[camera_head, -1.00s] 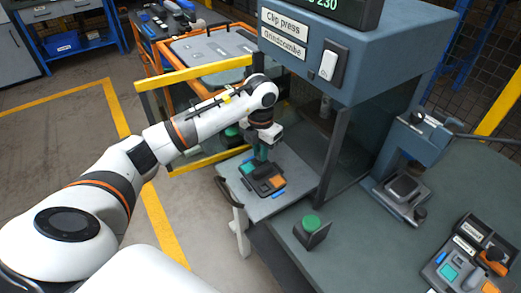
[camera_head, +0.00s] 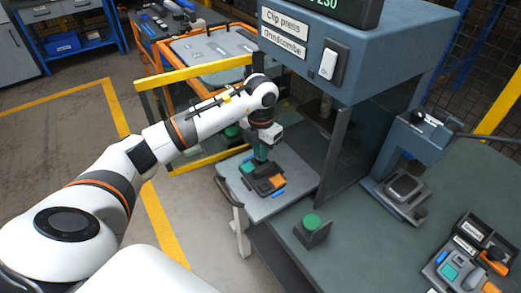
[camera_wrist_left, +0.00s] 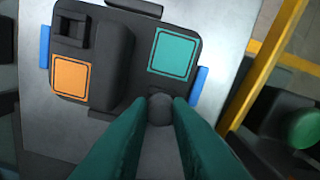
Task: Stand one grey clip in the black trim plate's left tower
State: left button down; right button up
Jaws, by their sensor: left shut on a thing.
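The black trim plate (camera_head: 264,180) lies on a grey shelf (camera_head: 289,199) in front of the clip press. In the left wrist view the plate (camera_wrist_left: 116,60) carries a teal pad, an orange pad, a raised black ridge and a black square tower (camera_wrist_left: 72,28) at one corner. My left gripper (camera_wrist_left: 160,104) has its teal fingers closed on a small dark grey rounded piece (camera_wrist_left: 160,110), which looks like the grey clip. They are at the plate's edge beside the teal pad. The fingers hide what lies beneath, so I cannot tell whether the clip sits in a tower.
The blue-grey press housing (camera_head: 360,40) overhangs to the right of my arm. A yellow-barred gate (camera_head: 195,80) stands behind it. A green button box (camera_head: 312,228) and a smaller press (camera_head: 408,165) stand on the bench at right. Blue tabs flank the plate.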

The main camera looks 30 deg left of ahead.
dwell(0.3)
pick_arm(q)
jog(key=c, duration=1.3)
grip_release()
jog(key=shift+o, duration=0.2)
